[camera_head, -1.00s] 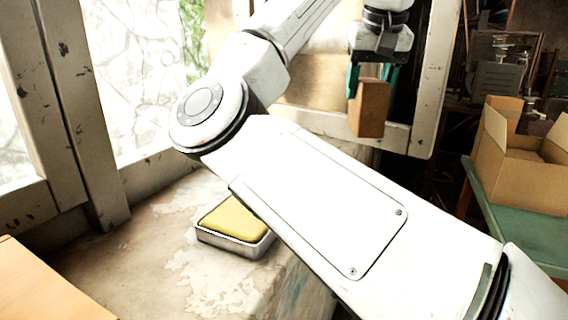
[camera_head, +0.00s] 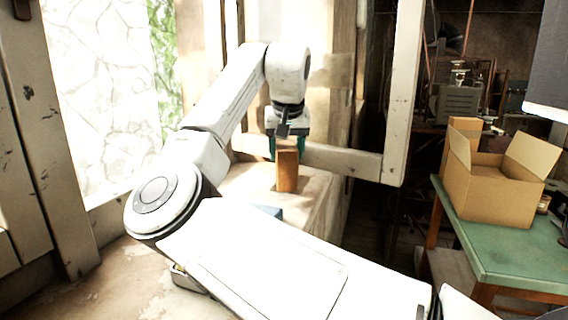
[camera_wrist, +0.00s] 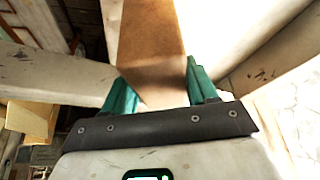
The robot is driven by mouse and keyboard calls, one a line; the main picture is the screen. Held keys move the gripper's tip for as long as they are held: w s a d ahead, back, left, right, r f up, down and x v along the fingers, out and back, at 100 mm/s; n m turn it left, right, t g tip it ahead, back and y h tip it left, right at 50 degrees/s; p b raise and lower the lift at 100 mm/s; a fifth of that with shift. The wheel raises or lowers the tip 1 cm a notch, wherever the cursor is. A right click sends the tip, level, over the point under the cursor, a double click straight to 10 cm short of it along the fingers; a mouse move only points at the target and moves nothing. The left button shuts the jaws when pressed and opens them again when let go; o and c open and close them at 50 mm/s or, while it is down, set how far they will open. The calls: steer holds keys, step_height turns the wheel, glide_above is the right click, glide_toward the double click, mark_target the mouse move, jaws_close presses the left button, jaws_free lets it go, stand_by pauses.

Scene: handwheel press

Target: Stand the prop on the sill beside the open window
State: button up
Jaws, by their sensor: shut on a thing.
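The prop, a brown wooden block (camera_head: 287,172), is upright between the green fingers of my gripper (camera_head: 287,150). The gripper is shut on its upper part. The block also shows in the wrist view (camera_wrist: 150,40), between the two fingers (camera_wrist: 160,88). In the head view its lower end is over the far part of the pale, worn sill (camera_head: 318,206); I cannot tell whether it touches. The open window's white sash (camera_head: 402,95) stands to the right, its bottom rail (camera_head: 345,162) running behind the block.
A metal tray (camera_head: 183,279) is mostly hidden by my arm. A small blue thing (camera_head: 268,210) lies on the sill in front of the block. An open cardboard box (camera_head: 492,192) is on a green table (camera_head: 500,252) at the right.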

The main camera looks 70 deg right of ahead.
steer(key=shift+w+f, duration=0.2)
steer(key=shift+w+d+f, duration=0.15)
steer(key=shift+f, duration=1.6)
steer(key=o, duration=1.3)
steer(key=shift+f, duration=0.15)
steer(key=shift+c, duration=0.2)
steer(key=v, duration=1.2)
